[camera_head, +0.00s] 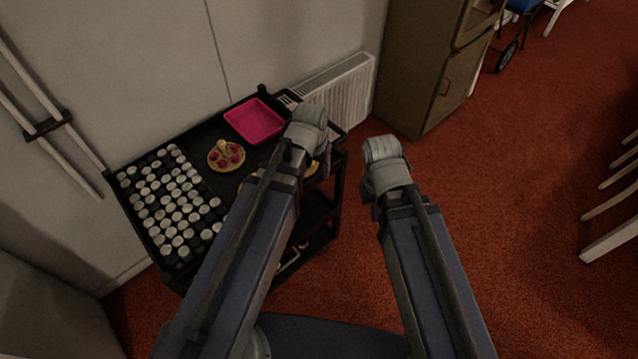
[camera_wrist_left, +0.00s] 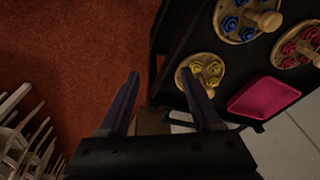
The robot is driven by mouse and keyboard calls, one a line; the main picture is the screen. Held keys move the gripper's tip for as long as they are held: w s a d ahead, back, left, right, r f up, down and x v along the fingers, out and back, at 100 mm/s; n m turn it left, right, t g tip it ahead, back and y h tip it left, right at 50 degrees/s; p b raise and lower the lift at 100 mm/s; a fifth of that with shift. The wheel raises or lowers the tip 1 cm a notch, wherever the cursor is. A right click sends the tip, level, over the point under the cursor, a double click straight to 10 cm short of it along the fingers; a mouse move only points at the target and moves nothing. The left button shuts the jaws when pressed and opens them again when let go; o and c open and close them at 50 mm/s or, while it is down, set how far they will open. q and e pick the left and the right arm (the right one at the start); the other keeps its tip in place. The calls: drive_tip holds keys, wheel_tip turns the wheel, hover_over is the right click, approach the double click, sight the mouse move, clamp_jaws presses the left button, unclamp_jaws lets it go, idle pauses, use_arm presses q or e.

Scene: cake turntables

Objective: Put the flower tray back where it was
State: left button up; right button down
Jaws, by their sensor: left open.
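Three round wooden flower trays with a knob stand on the black trolley. The red-flower tray (camera_head: 226,156) is open to view in the head view and sits at the right edge of the left wrist view (camera_wrist_left: 302,46). The yellow-flower tray (camera_wrist_left: 207,72) is near the trolley's edge; in the head view my arm mostly hides it. The blue-flower tray (camera_wrist_left: 244,18) shows only in the wrist view. My left gripper (camera_wrist_left: 160,74) is open and empty, with one fingertip beside or over the yellow-flower tray's rim. My right arm is over the floor; its fingers are not clearly visible.
A pink square tray (camera_head: 254,121) sits at the trolley's back. Several light and dark round pots (camera_head: 172,205) fill its left part. A radiator (camera_head: 342,98) and a brown cabinet (camera_head: 425,75) stand behind. Red carpet on the right is free, with white chairs (camera_head: 612,215) at the edge.

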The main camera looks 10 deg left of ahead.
use_arm(q)
drive_tip(key=s+d+m+g+y, duration=0.1)
drive_tip(key=s+d, duration=0.4)
drive_tip(key=s, duration=0.6)
drive_tip(key=shift+d+m+g, duration=0.15)
drive_tip(key=shift+m+g, duration=0.25)
drive_tip(key=shift+g, duration=0.4)
drive_tip(key=shift+f, duration=0.1)
